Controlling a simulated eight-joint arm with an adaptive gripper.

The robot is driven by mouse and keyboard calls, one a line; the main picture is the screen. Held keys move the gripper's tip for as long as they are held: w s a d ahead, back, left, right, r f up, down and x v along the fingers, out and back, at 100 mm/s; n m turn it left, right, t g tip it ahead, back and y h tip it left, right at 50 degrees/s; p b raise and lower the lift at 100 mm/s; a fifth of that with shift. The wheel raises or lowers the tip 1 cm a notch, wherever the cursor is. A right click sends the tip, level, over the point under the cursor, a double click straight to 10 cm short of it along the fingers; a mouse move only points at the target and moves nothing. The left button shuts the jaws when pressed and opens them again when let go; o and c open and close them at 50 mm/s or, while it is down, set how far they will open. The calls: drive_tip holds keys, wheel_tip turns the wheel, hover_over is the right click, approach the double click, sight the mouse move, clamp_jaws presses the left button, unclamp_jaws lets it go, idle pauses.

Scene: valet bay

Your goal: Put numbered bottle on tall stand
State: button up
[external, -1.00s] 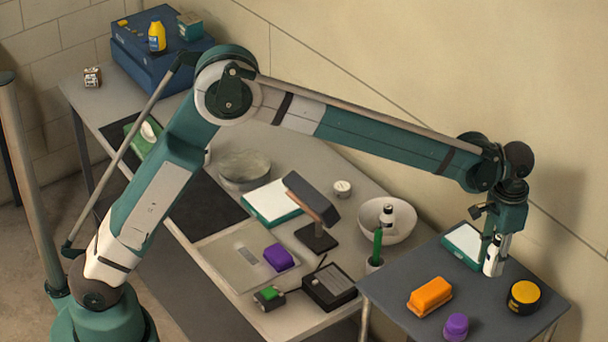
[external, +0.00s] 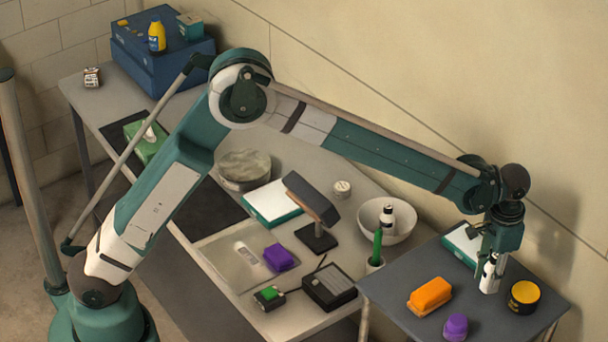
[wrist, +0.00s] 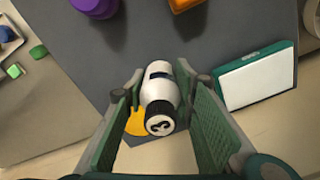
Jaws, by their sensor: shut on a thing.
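The bottle is over the dark grey raised table (external: 395,288) at the right, which looks like the tall stand. Its base is at or just above the top; I cannot tell whether it touches. A second white bottle (external: 387,217) with a dark cap stands in the white bowl.
The raised table also holds an orange block (external: 430,297), a purple lidded jar (external: 455,327), a yellow-and-black round tin (external: 524,296) close to the bottle, and a white-and-teal box (external: 460,243) behind. The lower bench is crowded; the lamp-like stand (external: 312,200) rises there.

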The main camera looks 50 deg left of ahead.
drive_tip(key=shift+f, duration=0.25)
drive_tip(key=shift+f+p, duration=0.35)
drive_tip(key=shift+f, duration=1.5)
drive_tip(key=shift+f, duration=0.15)
drive_tip(key=o, duration=1)
drive_tip(key=shift+c, duration=0.2)
wheel_tip(320, 180, up, 12)
drive_tip(key=shift+r+b, duration=0.15)
drive_tip(key=shift+b, duration=0.6)
